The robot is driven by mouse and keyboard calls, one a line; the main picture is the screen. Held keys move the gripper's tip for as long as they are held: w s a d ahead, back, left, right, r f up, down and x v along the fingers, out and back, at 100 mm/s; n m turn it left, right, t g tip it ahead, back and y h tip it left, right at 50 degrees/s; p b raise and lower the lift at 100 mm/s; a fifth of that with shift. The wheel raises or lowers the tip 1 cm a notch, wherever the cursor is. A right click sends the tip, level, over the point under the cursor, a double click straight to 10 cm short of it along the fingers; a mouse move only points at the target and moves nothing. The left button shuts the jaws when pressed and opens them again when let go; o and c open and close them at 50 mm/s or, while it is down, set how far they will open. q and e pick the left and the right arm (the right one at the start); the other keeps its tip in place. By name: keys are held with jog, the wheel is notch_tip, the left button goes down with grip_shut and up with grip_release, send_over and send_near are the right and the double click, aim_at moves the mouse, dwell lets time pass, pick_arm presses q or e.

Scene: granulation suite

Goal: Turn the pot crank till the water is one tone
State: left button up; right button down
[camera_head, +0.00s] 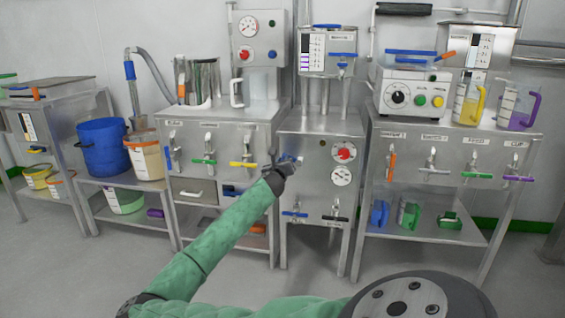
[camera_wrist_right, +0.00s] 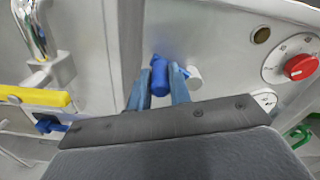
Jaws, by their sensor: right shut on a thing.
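My right gripper (camera_head: 292,161) is at the front of the middle steel cabinet (camera_head: 310,190), left of a red knob dial. In the right wrist view its two blue fingers (camera_wrist_right: 158,92) are on either side of a blue cylindrical handle (camera_wrist_right: 160,74), shut on it. A short white round piece (camera_wrist_right: 194,78) is just right of the handle. The handle appears to be the crank grip, but the crank arm is mostly hidden. I cannot make out the water or its tone. My left gripper is not in view.
The red knob (camera_head: 344,153) is right of my gripper, with a gauge (camera_head: 341,176) below it. Lever taps (camera_head: 204,160) line the left cabinet, including a yellow one (camera_wrist_right: 40,96). More taps line the right bench (camera_head: 450,145). The floor in front is clear.

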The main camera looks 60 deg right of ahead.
jog(key=c, duration=1.3)
grip_release()
jog(key=shift+p+v, duration=1.2)
jog(key=shift+v, duration=2.65)
jog(key=shift+s, duration=0.1)
